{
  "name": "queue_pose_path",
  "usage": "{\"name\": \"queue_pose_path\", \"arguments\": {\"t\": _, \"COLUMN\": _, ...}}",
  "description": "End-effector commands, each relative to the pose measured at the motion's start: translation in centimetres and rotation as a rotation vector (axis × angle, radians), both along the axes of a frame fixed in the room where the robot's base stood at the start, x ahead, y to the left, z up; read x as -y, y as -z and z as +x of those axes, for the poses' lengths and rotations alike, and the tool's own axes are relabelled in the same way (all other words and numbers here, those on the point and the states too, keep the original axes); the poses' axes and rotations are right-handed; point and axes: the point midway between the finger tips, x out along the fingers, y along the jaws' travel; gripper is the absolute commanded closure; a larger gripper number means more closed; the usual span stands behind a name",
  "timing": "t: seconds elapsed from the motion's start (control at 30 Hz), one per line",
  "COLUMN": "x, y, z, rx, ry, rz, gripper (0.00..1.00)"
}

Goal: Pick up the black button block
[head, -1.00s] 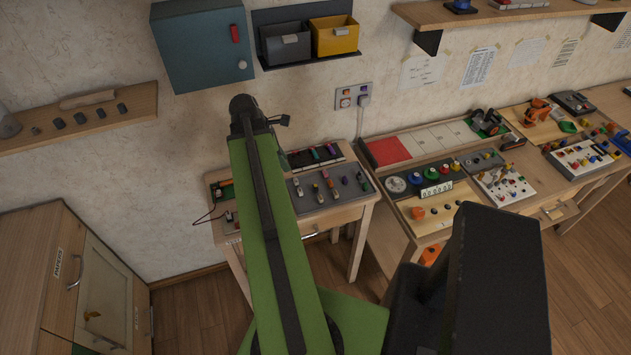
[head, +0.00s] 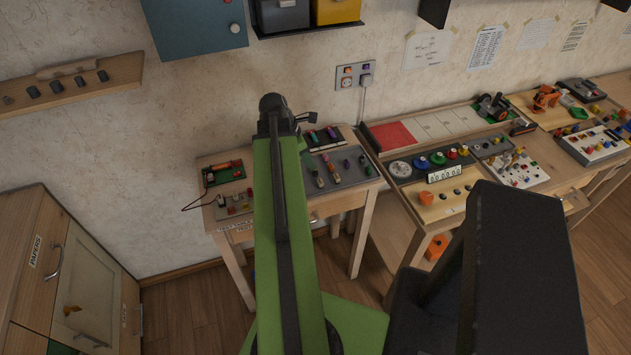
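A small block with a dark top (head: 222,201) stands on a wooden board at the front left of the small table (head: 345,200), beside blocks with reddish tops (head: 236,199). It may be the black button block, but it is too small to be sure. My green arm reaches up the picture over this table. Its dark end (head: 274,104) is seen from behind, right of and above that block in the picture, apart from it. The fingers cannot be made out, so I cannot tell whether my gripper is open or holds anything. My arm hides the table's middle.
A green board with a red part and wire (head: 225,174) lies behind the blocks. A grey board (head: 345,171) holds several coloured pieces. A larger bench (head: 440,205) stands at right, a wooden cabinet (head: 45,262) at left. A shelf (head: 70,90) and blue cabinet (head: 190,30) are on the wall.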

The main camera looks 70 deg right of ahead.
Motion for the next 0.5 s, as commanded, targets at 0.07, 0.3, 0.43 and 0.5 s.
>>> {"name": "queue_pose_path", "arguments": {"t": 0.07, "x": 0.0, "y": 0.0, "z": 0.0, "rx": 0.0, "ry": 0.0, "rz": 0.0, "gripper": 0.65}}
{"name": "queue_pose_path", "arguments": {"t": 0.3, "x": 0.5, "y": 2.7, "z": -0.7, "rx": -0.001, "ry": 0.0, "rz": 0.001, "gripper": 0.65}}
{"name": "queue_pose_path", "arguments": {"t": 0.43, "x": 1.0, "y": 4.8, "z": -1.4, "rx": 0.0, "ry": 0.001, "rz": 0.0, "gripper": 0.65}}
{"name": "queue_pose_path", "arguments": {"t": 0.5, "x": 1.2, "y": 5.1, "z": -1.6, "rx": 0.0, "ry": 0.0, "rz": 0.0, "gripper": 0.65}}
